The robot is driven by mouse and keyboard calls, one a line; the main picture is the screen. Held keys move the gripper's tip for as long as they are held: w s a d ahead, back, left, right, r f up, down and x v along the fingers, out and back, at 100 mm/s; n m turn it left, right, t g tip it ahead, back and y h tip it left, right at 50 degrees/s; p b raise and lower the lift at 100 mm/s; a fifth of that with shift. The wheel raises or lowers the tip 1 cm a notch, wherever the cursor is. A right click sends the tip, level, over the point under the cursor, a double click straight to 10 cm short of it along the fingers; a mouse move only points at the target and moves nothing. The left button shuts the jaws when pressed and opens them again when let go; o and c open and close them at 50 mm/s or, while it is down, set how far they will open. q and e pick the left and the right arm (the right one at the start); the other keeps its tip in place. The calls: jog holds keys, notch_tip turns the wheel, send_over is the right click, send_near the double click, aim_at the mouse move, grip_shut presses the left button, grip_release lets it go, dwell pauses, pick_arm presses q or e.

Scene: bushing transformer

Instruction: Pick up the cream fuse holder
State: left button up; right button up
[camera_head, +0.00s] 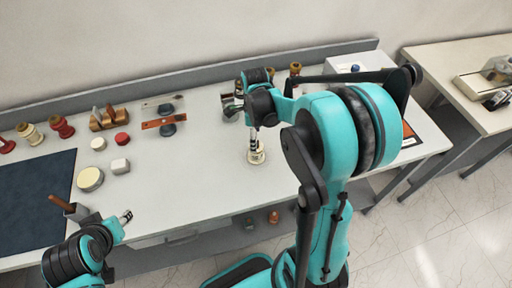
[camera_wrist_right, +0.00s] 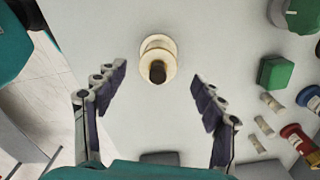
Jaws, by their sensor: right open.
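The cream fuse holder (camera_head: 256,154) stands upright on the white table, below the right gripper in the head view. In the right wrist view the cream fuse holder (camera_wrist_right: 158,58) shows from above, a round cream piece with a dark brown centre. My right gripper (camera_wrist_right: 160,92) is open, its two fingers spread to either side, with the fuse holder between and just beyond the fingertips, untouched. In the head view the right gripper (camera_head: 253,135) points down over it, partly hidden by my arm. My left gripper (camera_head: 124,217) is at the table's front left edge; its finger opening is too small to judge.
A round cream piece (camera_head: 90,179), a white block (camera_head: 120,166) and a red piece (camera_head: 122,139) lie to the left. A dark mat (camera_head: 38,200) covers the left end. A green block (camera_wrist_right: 275,72) and several small parts lie right of the fuse holder in the wrist view.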

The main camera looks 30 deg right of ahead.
notch_tip(320, 180, down, 8)
jog(key=shift+s+d+r+b, duration=0.15)
jog(key=shift+r+b, duration=0.05)
jog(key=shift+b, duration=0.95)
jog(key=shift+r, duration=0.1)
jog(key=c, duration=1.4)
